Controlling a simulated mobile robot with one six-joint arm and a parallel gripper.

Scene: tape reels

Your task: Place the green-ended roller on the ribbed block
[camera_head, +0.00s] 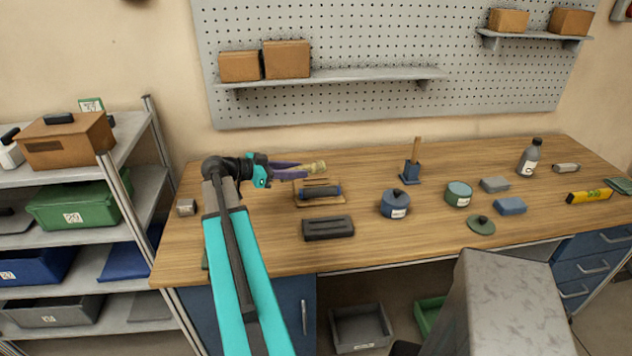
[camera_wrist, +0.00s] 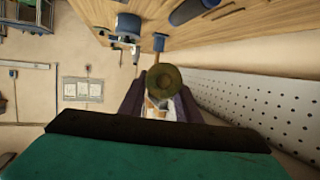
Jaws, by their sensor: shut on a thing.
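My gripper (camera_head: 306,169) has purple fingers and is shut on the green-ended roller (camera_head: 319,167), above the back of the workbench. In the wrist view, the roller's round olive-green end (camera_wrist: 163,82) faces the camera between the fingers (camera_wrist: 161,106). The end in the head view looks yellowish-olive. A dark grey block (camera_head: 328,228) with a long recess in its top lies near the front edge, below and right of the gripper; it may be the ribbed block, but ribs are too small to tell.
A dark roller with blue-grey ends (camera_head: 320,192) lies on a wooden stand (camera_head: 300,201) just below the gripper. A blue lidded pot (camera_head: 394,204), a green pot (camera_head: 458,194) and a blue holder with a wooden handle (camera_head: 411,172) stand to the right. A pegboard (camera_head: 380,110) rises behind.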

